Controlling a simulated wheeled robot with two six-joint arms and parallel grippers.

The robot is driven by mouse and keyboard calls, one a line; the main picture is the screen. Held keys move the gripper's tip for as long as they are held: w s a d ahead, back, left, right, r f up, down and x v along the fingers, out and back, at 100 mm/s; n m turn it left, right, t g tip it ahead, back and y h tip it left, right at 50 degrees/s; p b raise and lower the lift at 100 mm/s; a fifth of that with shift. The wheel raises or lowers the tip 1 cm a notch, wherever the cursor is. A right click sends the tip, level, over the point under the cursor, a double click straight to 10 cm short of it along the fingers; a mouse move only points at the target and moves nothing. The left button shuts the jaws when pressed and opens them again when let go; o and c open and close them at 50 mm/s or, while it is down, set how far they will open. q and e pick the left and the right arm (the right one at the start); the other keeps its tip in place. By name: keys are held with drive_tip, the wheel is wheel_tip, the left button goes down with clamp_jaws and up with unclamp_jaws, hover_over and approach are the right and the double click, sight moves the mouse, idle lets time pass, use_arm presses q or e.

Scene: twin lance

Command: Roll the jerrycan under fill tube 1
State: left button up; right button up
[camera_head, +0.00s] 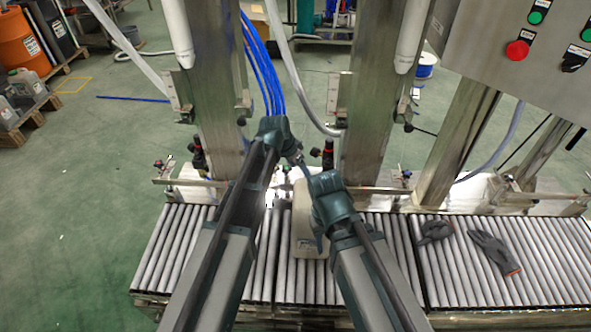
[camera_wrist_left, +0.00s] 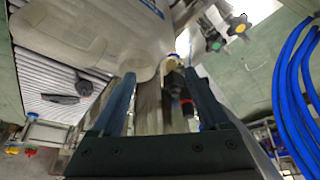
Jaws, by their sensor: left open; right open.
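The jerrycan (camera_head: 308,232) is pale beige and stands on the roller conveyor (camera_head: 180,245), partly hidden by my right arm. In the left wrist view the jerrycan (camera_wrist_left: 95,35) fills the upper left, with its pale neck (camera_wrist_left: 172,63) near the fingertips. My left gripper (camera_head: 298,160) is open above and behind the jerrycan; its two fingers (camera_wrist_left: 160,80) show apart with nothing gripped. My right gripper (camera_head: 318,238) is open and low at the jerrycan's right side; contact cannot be told. Which tube is fill tube 1 cannot be told.
Dark gloves (camera_head: 490,252) lie on the rollers at right. Steel posts (camera_head: 368,130) and blue hoses (camera_head: 262,65) stand behind the conveyor. A control box (camera_head: 520,50) overhangs the upper right. The rollers left of my arms are clear.

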use_arm(q)
drive_tip(key=b+x, duration=0.6)
drive_tip(key=x, duration=0.2)
